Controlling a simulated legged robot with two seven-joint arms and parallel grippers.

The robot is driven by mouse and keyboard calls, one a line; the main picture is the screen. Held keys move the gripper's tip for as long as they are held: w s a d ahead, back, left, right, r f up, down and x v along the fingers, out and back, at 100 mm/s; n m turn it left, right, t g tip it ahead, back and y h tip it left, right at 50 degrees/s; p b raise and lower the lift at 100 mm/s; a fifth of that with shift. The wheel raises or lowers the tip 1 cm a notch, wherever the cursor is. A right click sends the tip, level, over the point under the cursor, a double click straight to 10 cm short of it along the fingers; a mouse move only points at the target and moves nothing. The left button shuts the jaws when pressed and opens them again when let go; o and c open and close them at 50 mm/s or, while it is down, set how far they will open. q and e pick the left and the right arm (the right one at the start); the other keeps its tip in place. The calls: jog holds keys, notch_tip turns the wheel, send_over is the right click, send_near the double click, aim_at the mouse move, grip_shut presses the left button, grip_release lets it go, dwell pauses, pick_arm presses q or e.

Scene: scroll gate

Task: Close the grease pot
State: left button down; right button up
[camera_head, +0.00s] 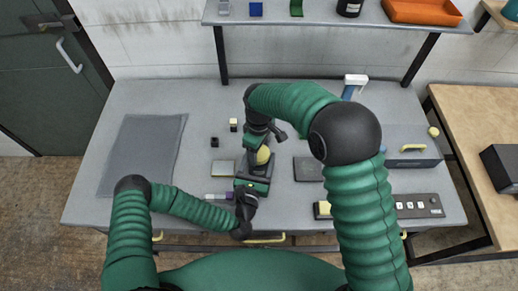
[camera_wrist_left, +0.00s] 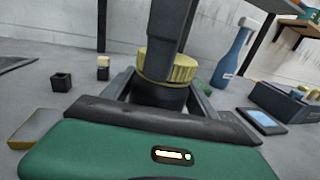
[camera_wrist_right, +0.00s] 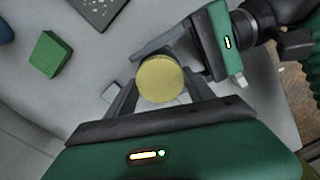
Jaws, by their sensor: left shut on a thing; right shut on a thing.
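The grease pot has a dark round body (camera_wrist_left: 158,97) and a ribbed yellow lid (camera_wrist_left: 172,67). In the left wrist view the lid sits at the top of the body; I cannot tell whether it is fully seated. The lid also shows in the head view (camera_head: 263,156) and, as a round yellow face, in the right wrist view (camera_wrist_right: 160,80). My left gripper (camera_head: 254,172) is shut around the pot body, low over the table. My right gripper (camera_head: 262,143) comes from above and is shut on the lid. Its fingers partly hide the lid in the left wrist view.
A grey mat (camera_head: 143,155) lies at the left. A small black cube (camera_head: 214,142) and a yellow-topped block (camera_head: 233,125) stand left of the pot. A dark flat plate (camera_head: 307,168), a spray bottle (camera_head: 350,88) and a switch strip (camera_head: 418,205) are at the right. A shelf (camera_head: 330,15) overhangs the back.

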jog(key=m, duration=0.7)
jog(key=shift+a, duration=0.1)
jog(key=m, duration=0.9)
jog(key=shift+w, duration=0.1)
jog(key=o, duration=1.6)
jog(key=shift+o, duration=0.2)
notch_tip(320, 180, up, 12)
jog(key=shift+f, duration=0.1)
